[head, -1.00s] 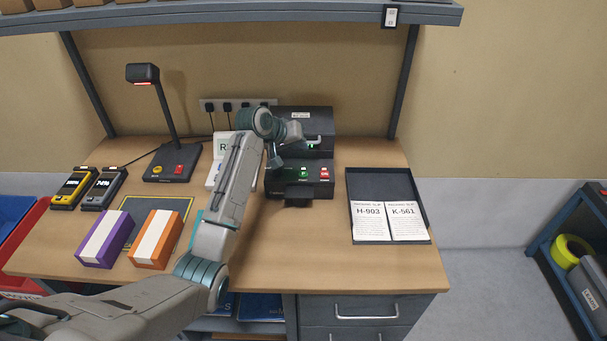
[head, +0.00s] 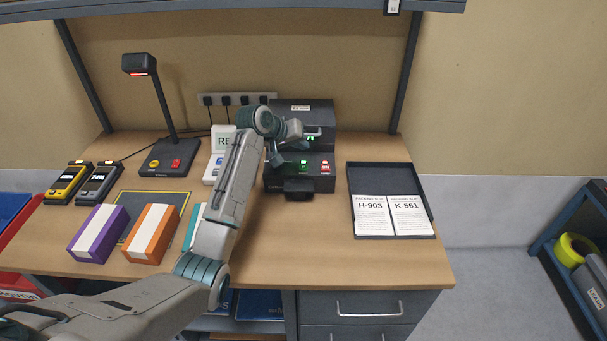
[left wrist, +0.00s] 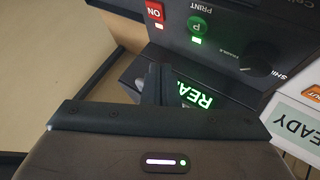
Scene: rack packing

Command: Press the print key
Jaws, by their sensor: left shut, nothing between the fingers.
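The label printer (head: 301,115) is a dark box at the back of the desk. Its front panel carries the round green print key (head: 304,165), marked P, and a red ON switch (head: 325,167). In the left wrist view the print key (left wrist: 197,24) is lit beneath and sits beside the red switch (left wrist: 155,11), with a dark dial to its right. A display glows green with partly hidden text. My left gripper (head: 275,158) is shut and empty, left of the key; in the wrist view its fingertips (left wrist: 158,82) are apart from the key. My right gripper is not in view.
A dark tray (head: 430,228) with two packing slips lies right of the printer. A scanner stand (head: 170,160), two handheld devices and purple (head: 99,232) and orange (head: 152,232) striped boxes are at left.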

